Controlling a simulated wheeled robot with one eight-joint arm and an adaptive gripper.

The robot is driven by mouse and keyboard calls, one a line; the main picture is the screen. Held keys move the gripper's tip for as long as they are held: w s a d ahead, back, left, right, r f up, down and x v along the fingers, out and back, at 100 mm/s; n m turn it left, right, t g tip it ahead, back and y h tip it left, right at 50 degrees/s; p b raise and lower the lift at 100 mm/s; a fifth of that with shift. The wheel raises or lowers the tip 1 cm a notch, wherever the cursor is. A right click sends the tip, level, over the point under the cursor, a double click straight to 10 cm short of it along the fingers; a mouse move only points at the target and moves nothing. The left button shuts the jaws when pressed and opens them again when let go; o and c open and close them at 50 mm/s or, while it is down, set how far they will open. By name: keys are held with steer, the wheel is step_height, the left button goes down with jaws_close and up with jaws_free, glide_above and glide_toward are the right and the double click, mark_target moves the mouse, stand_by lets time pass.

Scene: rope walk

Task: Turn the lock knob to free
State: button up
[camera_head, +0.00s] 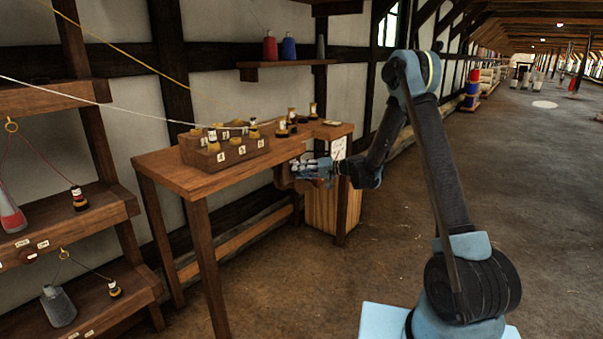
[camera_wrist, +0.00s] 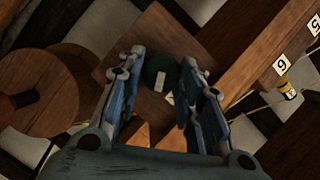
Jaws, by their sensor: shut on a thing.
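The lock knob (camera_wrist: 158,66) is a dark green round piece with a pale bar on it, set against a brown wooden board in the wrist view. In the head view my gripper (camera_head: 318,168) is at the front right of the wooden table, and the knob cannot be made out there.
A wooden table (camera_head: 165,172) bears a box (camera_head: 228,155) of small bobbins. A wooden cabinet (camera_head: 322,208) stands under its right end. A rack with cones (camera_head: 60,305) is at left. In the wrist view a round wooden piece (camera_wrist: 45,88) is close at left. The floor at right is clear.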

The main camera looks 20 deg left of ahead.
steer(key=m, duration=0.1)
steer(key=m+y, duration=0.1)
steer(key=m, duration=0.1)
steer(key=m+y, duration=0.1)
steer(key=shift+w+d+f+m+g, duration=0.1)
steer(key=shift+w+f+m+g, duration=0.2)
steer(key=shift+m+g, duration=0.1)
steer(key=shift+f+m+t+y, duration=0.15)
steer(key=shift+m+y, duration=0.25)
steer(key=shift+m, duration=0.7)
steer(key=shift+f+m+t+y, duration=0.15)
steer(key=shift+m+y, duration=0.25)
steer(key=shift+m, duration=0.7)
steer(key=shift+s+r, duration=0.1)
steer(key=o, duration=1.1)
steer(key=shift+s, duration=0.1)
steer(key=d, duration=0.4)
steer(key=d+f, duration=0.1)
steer(key=d, duration=0.6)
steer(key=shift+s+d+f, duration=0.1)
steer(key=shift+d+f, duration=0.3)
